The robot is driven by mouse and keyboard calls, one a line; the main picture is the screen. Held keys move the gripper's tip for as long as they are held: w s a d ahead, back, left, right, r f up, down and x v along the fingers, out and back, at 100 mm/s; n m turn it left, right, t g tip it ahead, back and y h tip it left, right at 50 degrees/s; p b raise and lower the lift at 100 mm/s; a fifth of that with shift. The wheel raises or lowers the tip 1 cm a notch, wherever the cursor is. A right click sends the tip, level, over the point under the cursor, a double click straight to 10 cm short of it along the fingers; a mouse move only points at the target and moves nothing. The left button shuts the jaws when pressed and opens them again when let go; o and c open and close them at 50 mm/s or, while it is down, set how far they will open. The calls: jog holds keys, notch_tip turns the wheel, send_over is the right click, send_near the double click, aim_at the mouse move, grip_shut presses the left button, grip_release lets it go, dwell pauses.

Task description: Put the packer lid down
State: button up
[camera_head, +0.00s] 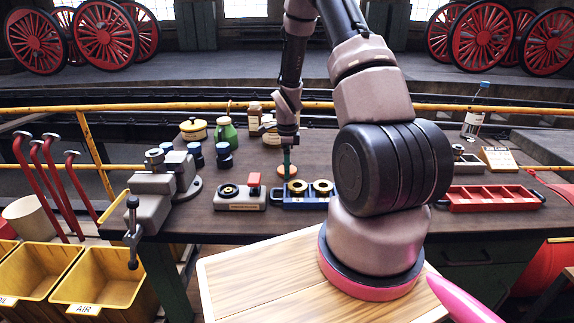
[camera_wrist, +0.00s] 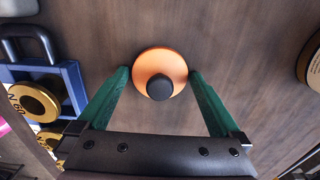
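The packer lid is an orange disc with a black knob. In the wrist view the lid (camera_wrist: 150,60) lies flat on the dark bench top, knob towards the camera. In the head view the lid (camera_head: 293,171) shows small on the bench, just below my fingers. My gripper (camera_wrist: 160,72) has green fingers, one on each side of the lid, with a small gap to its rim on both sides. It is open, and nothing is between the fingers' inner faces and the knob. In the head view my gripper (camera_head: 287,163) points straight down and its fingers overlap.
A blue tray (camera_wrist: 72,75) with brass rings is left of the lid in the wrist view. A red tray (camera_head: 490,206), a vise (camera_head: 153,200), a green bottle (camera_head: 226,132) and a yellow pot (camera_head: 193,130) stand on the bench. Bare bench surrounds the lid.

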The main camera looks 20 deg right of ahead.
notch_tip(320, 180, up, 22)
jog(key=s+a+n+t, duration=0.2)
jog(key=s+n, duration=0.1)
jog(key=s+a+r+n+t+y, duration=0.1)
jog(key=s+a+r+n+t, duration=0.1)
jog(key=s+r+n, duration=0.5)
jog(key=s+a+r+n+t+y, duration=0.1)
jog(key=s+a+r+n+t, duration=0.2)
jog(key=s+r+n, duration=0.5)
jog(key=s+a+r, duration=0.1)
jog(key=s+r, duration=0.3)
jog(key=s, duration=0.2)
jog(key=shift+s+a+r+n, duration=0.25)
jog(key=shift+s+a+n, duration=0.05)
jog(key=shift+s+a, duration=0.1)
